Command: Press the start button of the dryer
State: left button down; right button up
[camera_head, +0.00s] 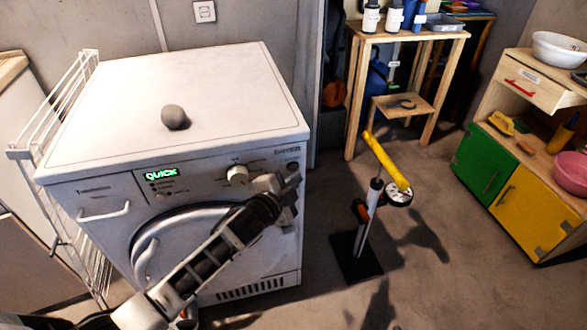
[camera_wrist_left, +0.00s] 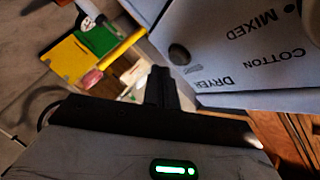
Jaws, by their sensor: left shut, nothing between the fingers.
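The white dryer (camera_head: 180,95) stands at the left in the head view, its display (camera_head: 161,174) lit green with "QUICK". A round knob (camera_head: 237,175) sits on its front panel. In the wrist view, a dark round button (camera_wrist_left: 178,54) shows on the panel beside the words "DRYER", "COTTON" and "MIXED". My left gripper (camera_head: 291,180) is shut and empty at the right end of the panel. Its fingertips (camera_wrist_left: 160,72) show just below the button in the wrist view; I cannot tell whether they touch the panel. My right gripper is out of view.
A grey ball (camera_head: 174,117) rests on the dryer top. A white wire rack (camera_head: 60,120) stands along its left side. A floor pump with a yellow handle (camera_head: 386,160) stands to the right. A wooden table (camera_head: 415,36) and a cabinet with green and yellow doors (camera_head: 530,212) lie beyond.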

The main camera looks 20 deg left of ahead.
pick_arm(q)
jog(key=shift+w+a, duration=0.1)
jog(key=shift+w, duration=0.05)
jog(key=shift+w+a, duration=0.15)
jog(key=shift+w, duration=0.1)
jog(key=shift+w+a, duration=0.25)
jog(key=shift+w, duration=0.1)
dwell(0.9)
jog(key=shift+s, duration=0.1)
jog(key=shift+s+d+p, duration=0.3)
jog(key=shift+s+d, duration=0.2)
jog(key=shift+s, duration=0.1)
dwell(0.3)
